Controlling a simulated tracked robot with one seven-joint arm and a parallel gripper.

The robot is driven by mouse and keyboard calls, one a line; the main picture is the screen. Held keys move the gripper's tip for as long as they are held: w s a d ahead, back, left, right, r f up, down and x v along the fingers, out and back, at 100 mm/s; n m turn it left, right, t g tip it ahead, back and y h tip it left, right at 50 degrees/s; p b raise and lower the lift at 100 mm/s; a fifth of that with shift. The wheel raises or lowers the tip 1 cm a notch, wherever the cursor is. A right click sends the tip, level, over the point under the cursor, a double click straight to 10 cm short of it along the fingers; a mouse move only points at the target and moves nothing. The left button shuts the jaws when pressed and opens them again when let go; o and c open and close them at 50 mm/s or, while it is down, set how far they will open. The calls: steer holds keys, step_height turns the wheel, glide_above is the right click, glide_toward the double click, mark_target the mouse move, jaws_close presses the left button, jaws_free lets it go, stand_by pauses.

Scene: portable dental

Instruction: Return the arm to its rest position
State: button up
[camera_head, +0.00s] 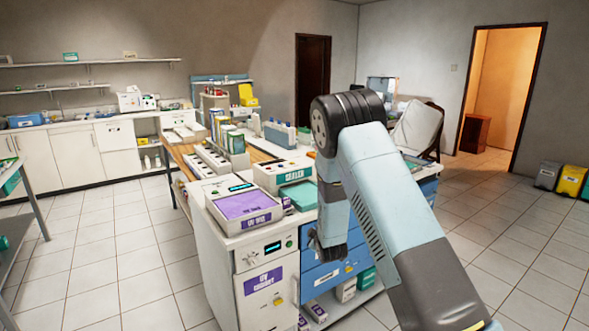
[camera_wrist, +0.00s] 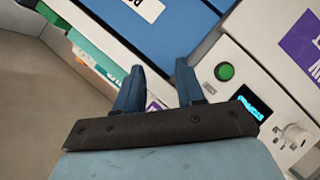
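My arm rises from the lower right of the head view, bends at a black elbow joint, and hangs down in front of the cabinet's blue drawers (camera_head: 335,273). My gripper (camera_head: 328,252) is at the lower end, dark and small in the head view. In the wrist view my gripper (camera_wrist: 157,82) shows two blue fingers with a clear gap between them. Nothing is held between them. Beyond the fingers are the blue drawer front, a white panel with a green button (camera_wrist: 224,72) and a lit display.
The white cabinet (camera_head: 218,262) carries a purple-topped tray (camera_head: 243,203) and a sealer box (camera_head: 283,173). A wooden table with boxes stands behind it. A metal table (camera_head: 38,205) is at the left edge. Tiled floor is open at right, with bins (camera_head: 570,180) by the far wall.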

steer(key=s+d+r+m+g+h, duration=0.1)
steer(key=s+d+r+m, duration=0.15)
steer(key=s+r, duration=0.5)
steer(key=s+d+r+m+g, duration=0.2)
steer(key=s+d+r, duration=0.2)
steer(key=r, duration=0.6)
steer(key=s+d+r+m+g+h, duration=0.1)
steer(key=s+d+r+m, duration=0.3)
steer(key=r, duration=0.5)
steer(key=s+d+r+m+g, duration=0.1)
steer(key=s+r, duration=0.1)
steer(key=s, duration=0.9)
steer(key=s+d+r+m+g, duration=0.1)
steer(key=s+d+r+m, duration=0.1)
steer(key=s, duration=0.9)
steer(key=s+d+r+m+g, duration=0.1)
steer(key=s+r, duration=0.3)
steer(key=s, duration=0.8)
steer(key=shift+d+g, duration=0.4)
steer(key=shift+d, duration=0.2)
